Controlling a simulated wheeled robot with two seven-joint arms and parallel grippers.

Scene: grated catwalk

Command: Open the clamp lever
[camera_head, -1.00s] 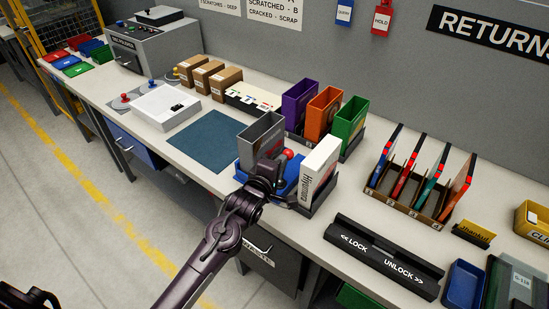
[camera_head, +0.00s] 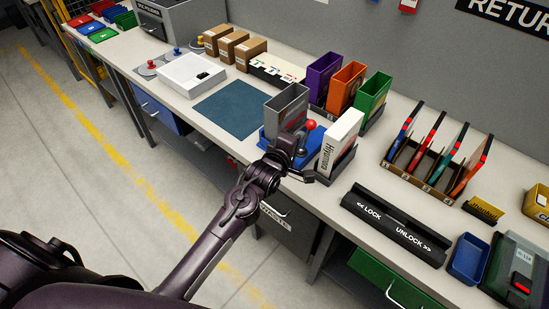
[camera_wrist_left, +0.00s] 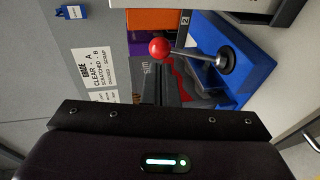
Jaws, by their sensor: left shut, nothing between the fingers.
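The clamp lever, with its red ball knob (camera_head: 311,124), stands on a blue base (camera_head: 268,137) between a grey bin (camera_head: 287,107) and a white box (camera_head: 340,138). In the left wrist view the red knob (camera_wrist_left: 159,48) sits at the end of a thin metal rod, which leans from a round pivot on the blue base (camera_wrist_left: 245,70). My left gripper (camera_head: 287,146) is at the near side of the base, just below and left of the knob. Its dark fingers (camera_wrist_left: 155,75) are shut with nothing between them, tips close to the knob. I cannot tell if they touch it. My right gripper is out of view.
Purple, orange and green bins (camera_head: 347,86) stand behind the lever. A dark mat (camera_head: 229,110) lies to the left on the bench. A lock/unlock sign block (camera_head: 394,225) and a slotted rack (camera_head: 430,172) are to the right.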

